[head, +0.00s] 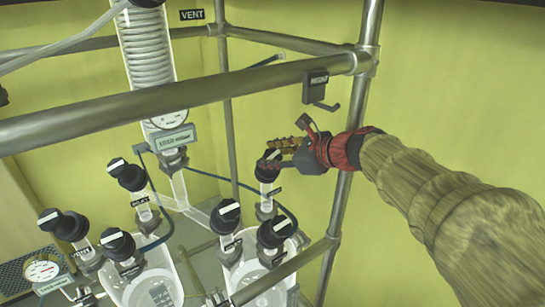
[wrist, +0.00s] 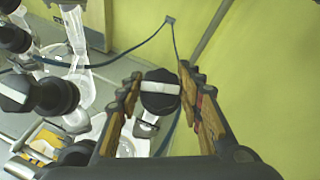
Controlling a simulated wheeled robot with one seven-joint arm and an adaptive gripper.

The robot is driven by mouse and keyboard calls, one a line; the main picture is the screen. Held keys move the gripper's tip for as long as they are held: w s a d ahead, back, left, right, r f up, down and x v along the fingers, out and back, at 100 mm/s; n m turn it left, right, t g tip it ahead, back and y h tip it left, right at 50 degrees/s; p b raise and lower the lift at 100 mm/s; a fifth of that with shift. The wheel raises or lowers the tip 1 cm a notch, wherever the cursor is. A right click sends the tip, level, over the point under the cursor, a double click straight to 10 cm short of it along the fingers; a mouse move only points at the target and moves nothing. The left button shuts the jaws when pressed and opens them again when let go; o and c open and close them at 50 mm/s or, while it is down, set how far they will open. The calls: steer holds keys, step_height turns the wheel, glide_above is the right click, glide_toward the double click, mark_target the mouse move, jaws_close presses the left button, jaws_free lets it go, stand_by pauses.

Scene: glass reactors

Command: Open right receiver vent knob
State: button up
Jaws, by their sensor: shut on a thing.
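The right receiver vent knob is a black ribbed cap with a white bar across its top, at the upper right of the lower glassware in the head view (head: 268,167). It sits on a short clear glass neck with a small dark label. In the wrist view the knob (wrist: 161,92) lies between my fingers, its white bar running nearly left to right. My gripper (head: 284,147) comes in from the right and is shut on this knob, with a brown-padded finger on each side (wrist: 160,82). The fingers partly hide the knob in the head view.
Several similar black knobs (head: 227,212) stand left and front on the glass vessels. A metal rail (head: 180,98) crosses above, and a post (head: 345,190) stands close by my wrist. A blue hose (wrist: 115,61) runs behind the knob. A hook (head: 316,88) hangs above.

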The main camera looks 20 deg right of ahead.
mark_target(272, 154)
steer(key=shift+n+g, duration=0.3)
steer(key=shift+n, duration=0.1)
steer(key=o, duration=1.1)
step_height(272, 154, up, 10)
stand_by(0.4)
